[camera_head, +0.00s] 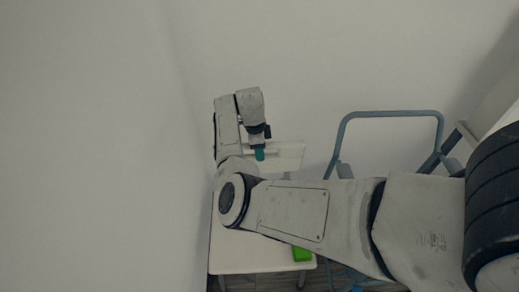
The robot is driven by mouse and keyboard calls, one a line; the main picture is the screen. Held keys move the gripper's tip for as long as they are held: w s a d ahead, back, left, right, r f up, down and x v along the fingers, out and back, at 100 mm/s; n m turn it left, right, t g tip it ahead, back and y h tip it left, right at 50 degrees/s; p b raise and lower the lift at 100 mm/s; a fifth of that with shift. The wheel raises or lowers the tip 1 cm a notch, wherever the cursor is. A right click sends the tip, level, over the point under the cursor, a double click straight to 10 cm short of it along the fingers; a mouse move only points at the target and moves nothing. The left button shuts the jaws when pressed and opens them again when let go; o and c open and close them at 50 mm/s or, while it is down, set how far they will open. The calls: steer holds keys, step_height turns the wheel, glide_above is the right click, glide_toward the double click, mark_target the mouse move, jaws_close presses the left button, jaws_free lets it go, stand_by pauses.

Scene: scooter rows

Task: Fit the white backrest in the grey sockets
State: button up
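A white panel, which looks like the backrest (290,156), shows just right of my gripper, above the white table. My gripper (260,153) points down, with a teal fingertip in front of or against the panel's left part. I cannot tell whether the fingers hold it. A blue-grey tubular frame (391,114) stands to the right. Two short grey pieces, possibly the grey sockets, sit low on it, at the left (345,171) and the right (452,166). My arm hides the frame's lower part.
A white table (245,262) stands below, partly behind my arm. A bright green block (302,254) lies at its right edge. A white wall (90,150) is close on the left. A pale slanted structure (495,100) stands at the far right.

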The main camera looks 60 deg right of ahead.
steer(key=o, duration=0.3)
steer(key=shift+o, duration=0.2)
steer(key=r, duration=0.7)
steer(key=w+r, duration=0.1)
steer(key=r, duration=0.2)
steer(key=shift+a+r, duration=0.35)
